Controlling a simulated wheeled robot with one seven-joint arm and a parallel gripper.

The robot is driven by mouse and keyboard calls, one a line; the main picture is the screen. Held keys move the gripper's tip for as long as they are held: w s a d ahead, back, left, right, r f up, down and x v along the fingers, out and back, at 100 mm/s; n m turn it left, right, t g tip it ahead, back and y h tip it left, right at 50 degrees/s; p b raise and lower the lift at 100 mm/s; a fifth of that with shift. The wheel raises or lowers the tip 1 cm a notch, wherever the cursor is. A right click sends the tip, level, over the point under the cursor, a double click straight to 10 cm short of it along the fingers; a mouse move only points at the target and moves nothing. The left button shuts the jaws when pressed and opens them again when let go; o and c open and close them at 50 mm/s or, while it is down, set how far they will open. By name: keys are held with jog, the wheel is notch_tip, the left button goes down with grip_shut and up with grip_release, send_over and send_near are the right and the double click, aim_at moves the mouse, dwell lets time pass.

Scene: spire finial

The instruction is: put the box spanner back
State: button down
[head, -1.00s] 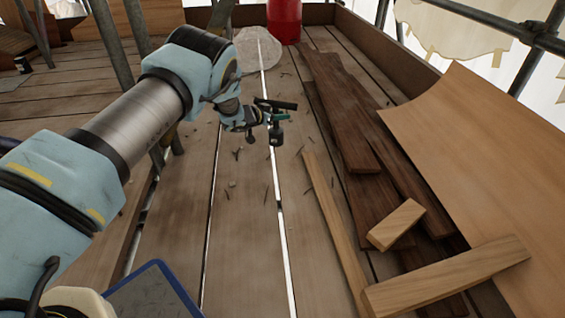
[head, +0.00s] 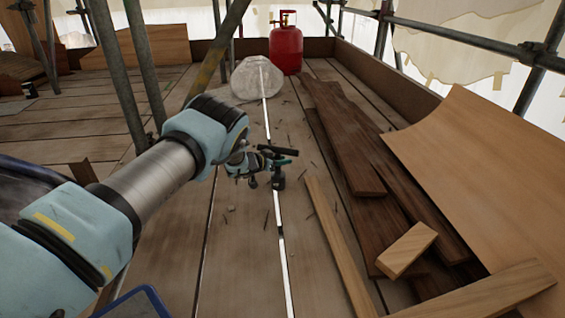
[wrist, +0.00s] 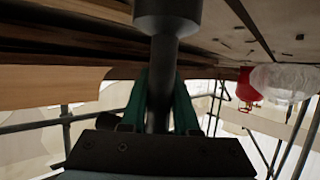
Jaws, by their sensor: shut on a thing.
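My gripper (head: 282,160) is in the middle of the head view, above the plank deck. Its green fingers are shut on the box spanner (head: 279,182), a dark metal tool whose thick end hangs below the jaws. In the wrist view the spanner (wrist: 167,20) runs as a dark shaft between the green fingers (wrist: 160,98), with its wider round head at the top edge. Part of the shaft is hidden by the jaws. I cannot make out a place where the spanner belongs.
Dark boards (head: 345,145) and pale timber offcuts (head: 408,250) lie on the right, beside a plywood sheet (head: 490,170). A red gas cylinder (head: 286,50) and a whitish lump (head: 258,78) stand at the back. Scaffold poles (head: 148,70) rise at left. Gaps run between planks.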

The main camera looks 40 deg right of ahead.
jog(key=c, duration=0.7)
grip_release()
jog(key=shift+f, duration=0.15)
jog(key=shift+o, duration=0.2)
jog(key=shift+a+r+p, duration=0.2)
jog(key=shift+r+p, duration=0.1)
jog(key=shift+r, duration=0.05)
jog(key=p+v, duration=0.6)
jog(key=v, duration=0.5)
jog(key=shift+a, duration=0.25)
jog(key=shift+r, duration=0.1)
